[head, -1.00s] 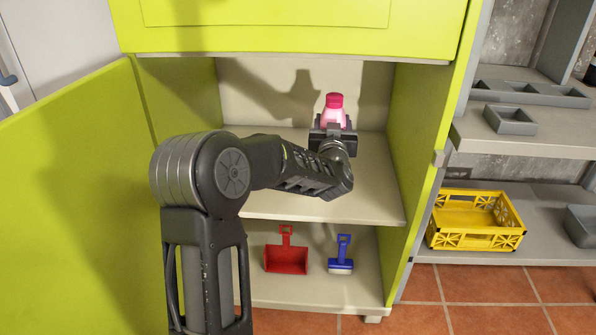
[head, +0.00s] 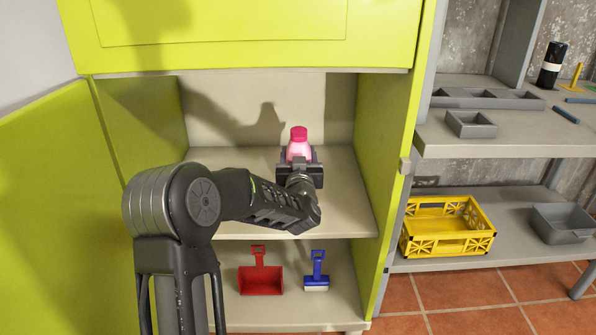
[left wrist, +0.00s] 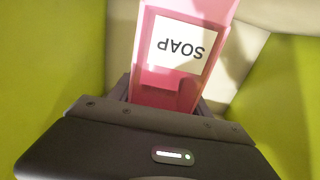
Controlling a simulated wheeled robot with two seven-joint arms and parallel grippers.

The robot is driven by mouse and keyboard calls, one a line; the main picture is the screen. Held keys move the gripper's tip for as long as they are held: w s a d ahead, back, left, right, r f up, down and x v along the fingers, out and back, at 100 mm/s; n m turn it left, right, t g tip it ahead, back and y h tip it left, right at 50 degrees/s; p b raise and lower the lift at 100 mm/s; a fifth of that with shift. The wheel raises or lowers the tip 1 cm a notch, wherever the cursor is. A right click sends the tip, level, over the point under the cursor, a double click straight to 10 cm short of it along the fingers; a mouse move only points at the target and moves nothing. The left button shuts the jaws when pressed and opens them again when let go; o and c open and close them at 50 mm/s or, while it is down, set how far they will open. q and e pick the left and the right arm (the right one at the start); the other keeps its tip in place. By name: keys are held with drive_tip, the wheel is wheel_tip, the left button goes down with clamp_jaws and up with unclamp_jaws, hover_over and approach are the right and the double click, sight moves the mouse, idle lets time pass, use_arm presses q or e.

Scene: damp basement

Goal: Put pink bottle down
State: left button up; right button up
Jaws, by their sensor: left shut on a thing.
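The pink bottle (head: 299,149) has a darker pink cap and stands upright inside the green cabinet, over the upper shelf (head: 345,205). My left gripper (head: 300,166) is shut on it from the front, low on its body. In the left wrist view, the bottle (left wrist: 170,85) shows a white label reading SOAP, upside down in the picture. The gripper and wrist hide its base, so I cannot tell whether it touches the shelf. My right gripper is not in view.
The open cabinet door (head: 60,190) is at left. A red dustpan (head: 261,279) and blue brush (head: 316,272) are on the lower shelf. A grey rack at right holds a yellow crate (head: 447,246) and grey trays (head: 471,124). The upper shelf is clear beside the gripper.

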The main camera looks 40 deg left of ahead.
use_arm(q)
drive_tip(key=shift+f+b, duration=0.85)
drive_tip(key=shift+f, duration=1.5)
drive_tip(key=shift+f, duration=0.1)
drive_tip(key=o, duration=1.2)
drive_tip(key=shift+f, duration=0.15)
drive_tip(key=o, duration=0.5)
